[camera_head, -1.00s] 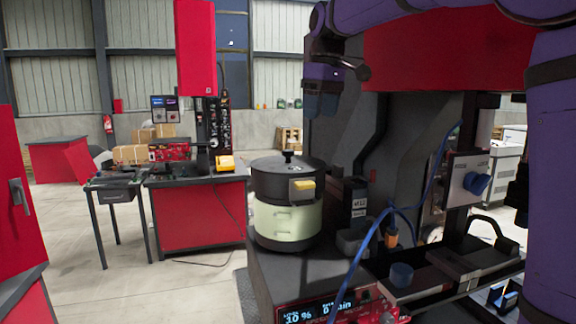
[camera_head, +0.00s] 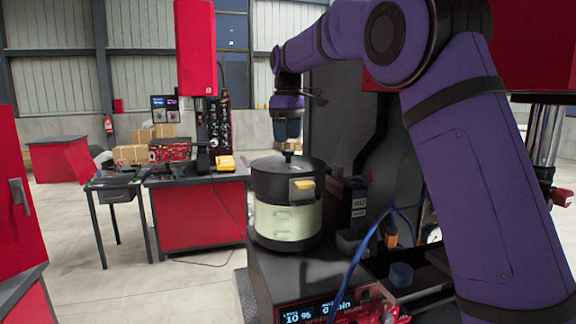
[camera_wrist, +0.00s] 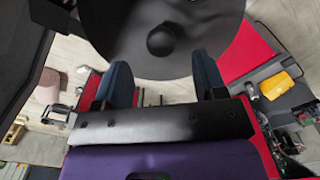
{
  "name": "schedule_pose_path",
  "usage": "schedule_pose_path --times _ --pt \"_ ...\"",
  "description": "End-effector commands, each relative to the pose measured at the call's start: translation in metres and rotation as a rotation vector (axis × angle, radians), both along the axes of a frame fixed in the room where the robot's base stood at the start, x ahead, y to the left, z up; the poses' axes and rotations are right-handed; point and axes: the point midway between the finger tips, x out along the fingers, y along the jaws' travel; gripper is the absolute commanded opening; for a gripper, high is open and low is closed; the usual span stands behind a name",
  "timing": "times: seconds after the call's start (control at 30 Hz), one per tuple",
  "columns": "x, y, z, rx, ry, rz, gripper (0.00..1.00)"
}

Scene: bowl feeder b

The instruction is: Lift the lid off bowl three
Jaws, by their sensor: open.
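The bowl (camera_head: 283,222) is a cream drum with a dark upper ring and a yellow latch, standing upright on the machine's dark top. A number on it cannot be read. Its dark round lid (camera_head: 266,164) is seated on top, with a small black knob (camera_head: 289,155) at the centre. My gripper (camera_head: 288,143) is just above the lid, fingers pointing down. In the wrist view the lid (camera_wrist: 110,22) fills the top, and the knob (camera_wrist: 162,41) lies ahead, between the lines of the two open fingers (camera_wrist: 162,60). The fingers look apart from the knob and hold nothing.
A dark machine column stands right behind the bowl. A blue cable (camera_head: 372,235) loops at its right. The control panel (camera_head: 320,309) is on the machine's front. A red workbench (camera_head: 205,215) stands behind on the left, with open floor between.

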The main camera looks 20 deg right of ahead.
Motion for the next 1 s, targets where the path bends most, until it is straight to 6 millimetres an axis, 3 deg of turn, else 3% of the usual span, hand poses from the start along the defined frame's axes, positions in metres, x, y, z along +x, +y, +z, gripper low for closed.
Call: schedule_pose_path --times 0.4,0.73,1.0 --pt "-0.003 0.000 -0.047 0.001 -0.001 0.000 0.65" --pt "-0.003 0.000 -0.053 0.001 -0.001 0.000 0.65" --pt "-0.003 0.000 -0.052 0.000 -0.001 0.000 0.03"
